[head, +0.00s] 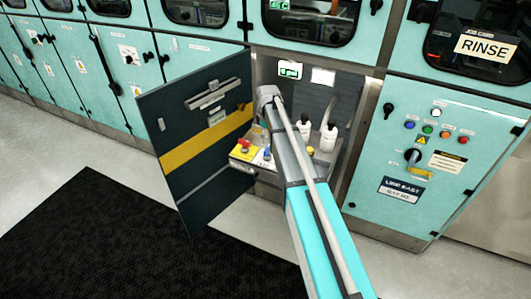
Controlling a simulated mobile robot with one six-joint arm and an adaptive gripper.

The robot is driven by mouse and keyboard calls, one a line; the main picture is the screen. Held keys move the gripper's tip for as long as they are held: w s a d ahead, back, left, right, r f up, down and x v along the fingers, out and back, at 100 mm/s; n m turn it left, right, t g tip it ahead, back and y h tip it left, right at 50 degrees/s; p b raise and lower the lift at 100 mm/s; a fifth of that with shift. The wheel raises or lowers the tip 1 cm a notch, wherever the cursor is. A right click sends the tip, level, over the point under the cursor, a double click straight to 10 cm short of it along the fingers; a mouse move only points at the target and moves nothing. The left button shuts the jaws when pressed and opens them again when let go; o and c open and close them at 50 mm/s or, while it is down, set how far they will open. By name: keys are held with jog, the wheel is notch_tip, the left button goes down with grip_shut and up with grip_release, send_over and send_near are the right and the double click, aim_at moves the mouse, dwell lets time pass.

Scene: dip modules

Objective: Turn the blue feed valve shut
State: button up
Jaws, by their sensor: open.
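A small blue part (267,154), which may be the blue feed valve's handle, shows low inside the open cabinet, just left of my arm. It is too small for me to tell its handle angle. Next to it on the left is a yellow box with a red knob (245,147). My arm reaches from the bottom right into the cabinet, and its grey joint is at the opening. My gripper cannot be made out; it is hidden behind or beyond the arm, so its distance from the blue part does not show.
The dark cabinet door (200,150) with a yellow stripe stands open on the left. White bottles (328,137) stand inside, right of my arm. A teal control panel (430,150) is on the right. A black mat (110,240) lies on the floor in front.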

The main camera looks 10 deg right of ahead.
aim_at(267, 147)
jog(key=shift+f+b, duration=3.15)
jog(key=shift+f, duration=0.25)
jog(key=c, duration=0.9)
jog(key=shift+a, duration=0.25)
jog(key=shift+c, duration=0.3)
jog(key=shift+d, duration=0.15)
